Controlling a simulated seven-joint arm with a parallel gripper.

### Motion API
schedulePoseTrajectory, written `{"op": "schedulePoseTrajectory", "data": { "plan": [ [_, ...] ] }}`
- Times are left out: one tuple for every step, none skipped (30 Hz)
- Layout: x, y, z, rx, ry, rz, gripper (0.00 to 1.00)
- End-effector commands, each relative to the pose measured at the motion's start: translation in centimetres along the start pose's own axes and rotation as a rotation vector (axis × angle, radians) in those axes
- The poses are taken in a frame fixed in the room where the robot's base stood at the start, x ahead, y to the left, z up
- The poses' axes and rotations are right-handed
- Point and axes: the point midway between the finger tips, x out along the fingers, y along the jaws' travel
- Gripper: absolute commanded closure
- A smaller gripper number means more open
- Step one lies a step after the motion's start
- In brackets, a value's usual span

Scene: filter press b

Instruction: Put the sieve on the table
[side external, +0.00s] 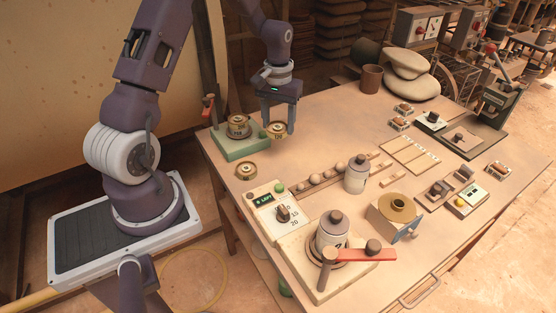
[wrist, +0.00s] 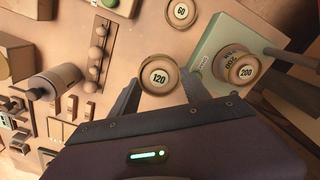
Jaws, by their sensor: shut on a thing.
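A round brass-coloured sieve marked 120 (wrist: 159,77) is held between the fingers of my gripper (wrist: 160,92). In the side view this sieve (side external: 277,131) is at the table's far left part, just right of the green sieve stand; I cannot tell whether it touches the tabletop. My gripper (side external: 279,125) points down, shut on the sieve's sides. Another sieve marked 200 (wrist: 244,70) sits stacked on the green stand (wrist: 208,52); the stack also shows in the side view (side external: 238,127). A sieve marked 60 (wrist: 181,12) lies flat on the table (side external: 330,135).
A lever with a red handle (side external: 208,104) rises beside the green stand. A row of round balls (side external: 314,180), a capped jar (side external: 356,175) and a control box (side external: 280,208) stand nearer the front. The tabletop behind the held sieve is clear.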

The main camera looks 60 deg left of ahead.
Motion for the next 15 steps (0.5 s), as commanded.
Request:
{"op": "schedulePoseTrajectory", "data": {
  "plan": [
    [0.5,0.6,0.3,0.029,0.0,0.002,0.9],
    [1.1,0.7,0.4,0.042,-0.001,0.002,0.9],
    [2.1,0.9,0.5,0.05,-0.003,0.003,0.9],
    [2.9,0.9,0.5,0.052,-0.003,0.003,0.9],
    [3.6,0.9,0.6,0.051,-0.004,0.003,0.9],
    [4.6,0.9,0.5,0.05,-0.004,0.003,0.9],
    [5.2,0.9,0.5,0.051,-0.002,0.003,0.9],
    [5.7,0.9,0.5,0.051,-0.002,0.003,0.9],
    [6.2,0.9,0.4,0.05,0.0,0.003,0.9],
    [6.6,0.9,0.4,0.049,0.0,0.003,0.9],
    [6.9,0.9,0.4,0.048,0.0,0.003,0.9],
    [7.4,0.9,0.4,0.047,0.0,0.003,0.9],
    [7.9,0.9,0.4,0.047,0.0,0.004,0.9],
    [8.4,0.9,0.4,0.047,-0.001,0.003,0.9],
    [9.2,0.8,0.4,0.047,-0.001,0.003,0.9]
  ]
}}
